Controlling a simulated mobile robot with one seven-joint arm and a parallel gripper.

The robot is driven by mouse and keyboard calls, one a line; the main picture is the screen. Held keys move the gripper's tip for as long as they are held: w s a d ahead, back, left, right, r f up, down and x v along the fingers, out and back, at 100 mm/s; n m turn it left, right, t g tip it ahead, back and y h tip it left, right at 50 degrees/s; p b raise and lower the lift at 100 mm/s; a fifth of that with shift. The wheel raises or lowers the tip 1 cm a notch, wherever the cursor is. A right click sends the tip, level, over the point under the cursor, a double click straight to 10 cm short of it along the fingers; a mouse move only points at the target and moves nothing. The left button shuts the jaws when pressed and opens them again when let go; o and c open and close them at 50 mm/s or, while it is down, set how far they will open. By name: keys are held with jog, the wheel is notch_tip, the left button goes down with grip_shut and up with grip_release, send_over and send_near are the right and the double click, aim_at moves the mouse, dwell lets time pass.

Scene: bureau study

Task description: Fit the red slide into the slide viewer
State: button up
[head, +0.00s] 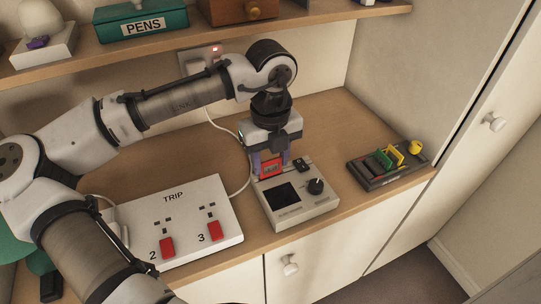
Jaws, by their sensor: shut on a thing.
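The slide viewer (328,205) is a pale grey box with a dark square screen and a black knob, standing on the wooden counter. My gripper (270,164) points down over its back left part. It is shut on the red slide (271,169), which it holds upright at the viewer's back edge. I cannot tell whether the slide's lower edge is in a slot or just above or behind it. The fingers partly hide the slide's sides.
A dark rack (373,182) with green and yellow slides stands to the right. A white TRIP box (187,220) with red switches is at the left, with a white cable running behind. A shelf (200,41) with a PENS box (141,23) is above. Some counter (335,125) behind the viewer is clear.

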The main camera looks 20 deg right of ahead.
jog(key=shift+f+b, duration=0.45)
jog(key=shift+f, duration=0.7)
jog(key=o, duration=1.2)
jog(key=shift+r, duration=0.1)
notch_tip(320, 180, up, 7)
jog(key=p, duration=0.7)
